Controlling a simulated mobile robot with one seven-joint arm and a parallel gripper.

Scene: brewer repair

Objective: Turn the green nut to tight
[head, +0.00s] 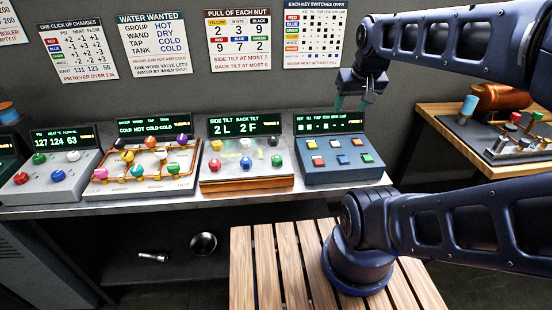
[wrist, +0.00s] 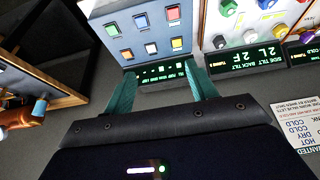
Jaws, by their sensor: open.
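The green nut (head: 277,160) is at the front right of the tilt panel (head: 246,184). A red nut (head: 215,164) and a blue nut (head: 246,164) share its row. A yellow nut (head: 216,145), a white nut (head: 244,143) and a black nut (head: 273,142) sit behind. The panel's display (head: 244,125) reads side tilt 2L, back tilt 2F. The green nut also shows in the wrist view (wrist: 228,7), at the top edge. My gripper (head: 353,107) is open and empty, above and behind the switch panel, to the right of the nut. Its teal fingers point toward the switch panel in the wrist view.
The blue switch panel (head: 341,175) with several coloured switches stands right of the tilt panel. A pipe panel (head: 143,182) with several knobs stands left of it. Charts hang on the wall, including a nut-pull chart (head: 238,38). A wooden side table (head: 455,130) is at right.

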